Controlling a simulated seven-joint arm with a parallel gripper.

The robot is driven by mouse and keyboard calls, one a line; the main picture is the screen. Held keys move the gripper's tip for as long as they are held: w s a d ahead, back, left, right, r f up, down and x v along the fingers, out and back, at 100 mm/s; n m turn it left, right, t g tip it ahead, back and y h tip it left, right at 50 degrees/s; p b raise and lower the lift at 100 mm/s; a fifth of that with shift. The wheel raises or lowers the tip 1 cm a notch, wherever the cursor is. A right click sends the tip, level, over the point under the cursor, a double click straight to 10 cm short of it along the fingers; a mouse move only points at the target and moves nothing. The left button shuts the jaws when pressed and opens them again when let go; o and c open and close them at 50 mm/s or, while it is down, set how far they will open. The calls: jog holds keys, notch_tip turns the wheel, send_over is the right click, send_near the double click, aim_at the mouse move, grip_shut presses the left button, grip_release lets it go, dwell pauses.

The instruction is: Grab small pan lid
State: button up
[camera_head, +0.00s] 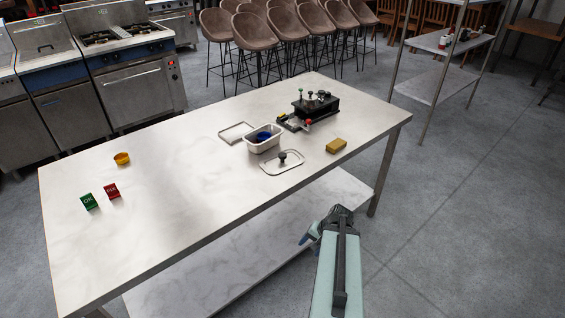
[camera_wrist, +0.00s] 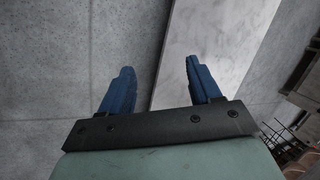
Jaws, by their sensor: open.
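A small rectangular metal pan lid (camera_head: 273,167) with a black knob lies flat near the front edge of the table (camera_head: 190,180) in the head view. Just behind it stands a small metal pan (camera_head: 263,146) with something blue inside. My gripper (camera_head: 309,232) is in front of the table edge, apart from the lid and nearer to me. In the wrist view my gripper (camera_wrist: 158,75) shows two blue fingers spread apart with nothing between them. The lid does not show in the wrist view.
A yellow sponge (camera_head: 336,146) lies right of the lid. A black device (camera_head: 311,108) with knobs stands behind. A flat metal frame or tray (camera_head: 236,132) lies left of the pan. The table's middle is clear.

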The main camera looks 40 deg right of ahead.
aim_at(284, 155)
jog(key=w+d+r+m+t, duration=0.2)
jog(key=w+r+m+t, duration=0.1)
jog(key=r, duration=0.2)
jog(key=w+d+r+m+t, duration=0.2)
jog(key=w+r+m+t, duration=0.1)
jog(key=r, duration=0.3)
jog(key=w+d+r+m+t+h, duration=0.1)
jog(key=w+d+r+m+t, duration=0.1)
jog(key=r+m, duration=0.3)
jog(key=shift+w+d+r+t, duration=0.3)
jog(key=shift+w+r+t, duration=0.4)
jog(key=shift+w+r, duration=0.1)
notch_tip(284, 155, up, 5)
jog(key=w+d+m+t+h, duration=0.2)
jog(key=m+t, duration=0.1)
jog(key=m, duration=0.9)
jog(key=w, duration=0.5)
jog(key=w+f, duration=0.1)
jog(key=w, duration=0.1)
jog(key=shift+w+d+f, duration=0.1)
jog(key=shift+w+d, duration=0.1)
jog(key=shift+w, duration=0.2)
jog(key=shift+w+f, duration=0.15)
jog(key=shift+w, duration=1.3)
jog(key=shift+w+f, duration=0.1)
jog(key=shift+w, duration=1.3)
jog(key=c, duration=1.2)
jog(key=shift+o, duration=0.2)
